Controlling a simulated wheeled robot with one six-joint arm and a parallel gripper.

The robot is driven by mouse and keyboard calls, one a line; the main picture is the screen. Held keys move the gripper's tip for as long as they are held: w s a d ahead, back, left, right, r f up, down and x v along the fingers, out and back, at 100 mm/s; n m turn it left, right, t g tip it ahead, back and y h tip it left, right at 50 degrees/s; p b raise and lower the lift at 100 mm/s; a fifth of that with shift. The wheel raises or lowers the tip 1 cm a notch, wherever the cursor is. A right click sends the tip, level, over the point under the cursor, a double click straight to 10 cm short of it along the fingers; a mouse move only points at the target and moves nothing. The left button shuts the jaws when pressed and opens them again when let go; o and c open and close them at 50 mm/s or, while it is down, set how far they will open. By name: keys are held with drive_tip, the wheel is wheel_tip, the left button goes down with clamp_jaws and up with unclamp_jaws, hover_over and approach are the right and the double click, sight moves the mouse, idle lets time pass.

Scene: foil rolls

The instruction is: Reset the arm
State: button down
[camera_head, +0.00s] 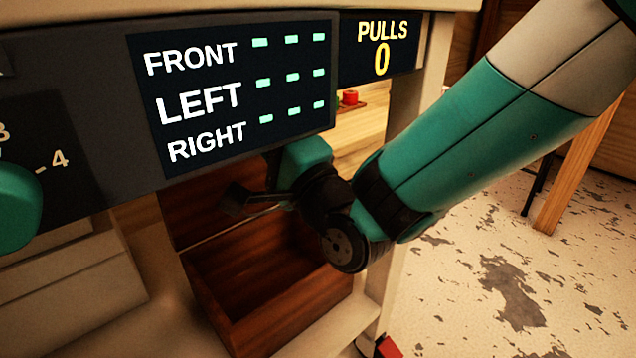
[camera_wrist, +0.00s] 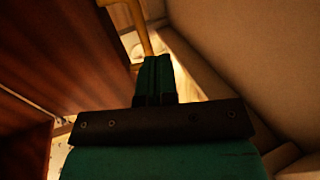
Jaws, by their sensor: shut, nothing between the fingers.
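My gripper (camera_wrist: 158,75) shows in the wrist view with its two teal fingers together and nothing between them. In the head view my teal and cream arm comes in from the upper right and bends down in front of the machine. The gripper end there is in front of the machine's opening, just above a dark wooden box (camera_head: 268,290), and its fingertips are hard to make out. In the wrist view a reddish-brown wooden surface (camera_wrist: 60,45) is to the left of the fingers, and a pale beige panel (camera_wrist: 250,60) is to the right.
A dark display panel (camera_head: 235,90) reads FRONT, LEFT and RIGHT with green dashes. A smaller display (camera_head: 381,45) reads PULLS 0. A teal knob (camera_head: 18,205) is at the far left. A wooden table leg (camera_head: 572,170) stands at right, over open, stained floor (camera_head: 490,270).

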drive_tip(key=s+d+f, duration=0.1)
drive_tip(key=s+d, duration=0.6)
drive_tip(key=w+d+r+n+g+h+p, duration=0.2)
drive_tip(key=d+r+n+g+h+p, duration=0.35)
drive_tip(key=p, duration=0.45)
drive_tip(key=s+d+r+n+g+h+p, duration=0.3)
drive_tip(key=s+d+n+g+p, duration=0.15)
drive_tip(key=s+d, duration=0.25)
drive_tip(key=s+d+r+n+g+h+p, duration=0.3)
drive_tip(key=s+d+n+g+p, duration=0.15)
drive_tip(key=s+d, duration=0.2)
wheel_tip(320, 180, up, 37)
drive_tip(key=s+n+p, duration=0.1)
drive_tip(key=p, duration=3.6)
drive_tip(key=shift+s+r+g, duration=0.15)
drive_tip(key=shift+g, duration=0.2)
drive_tip(key=shift+h, duration=0.25)
drive_tip(key=shift+a, duration=0.1)
